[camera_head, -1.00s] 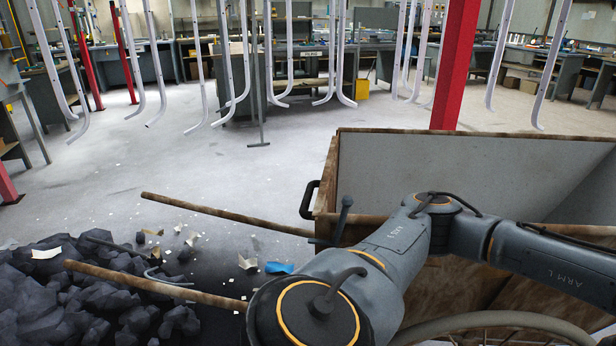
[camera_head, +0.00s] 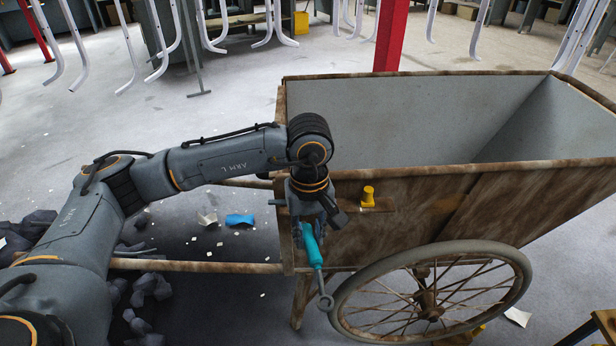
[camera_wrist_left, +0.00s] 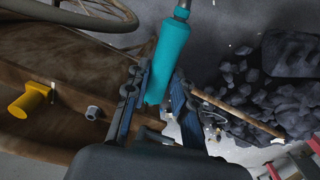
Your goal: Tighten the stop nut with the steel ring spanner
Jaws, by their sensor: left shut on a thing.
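The spanner (camera_head: 312,250) has a teal handle and a grey steel shaft ending in a ring, which hangs in free air left of the cart wheel. My left gripper (camera_head: 307,222) is shut on its handle, beside the cart's front corner. In the left wrist view the teal handle (camera_wrist_left: 167,60) lies between the two fingers and its ring end is out of frame. A small grey nut-like piece (camera_wrist_left: 93,113) sits on the cart's wooden ledge in the wrist view, apart from the spanner; it may be the stop nut. My right gripper is not in view.
A wooden cart (camera_head: 420,205) with a large spoked wheel (camera_head: 430,292) fills the right. Cart shafts (camera_head: 200,266) reach left over dark lumps (camera_head: 150,287). A blue scrap (camera_head: 239,219) lies on the floor.

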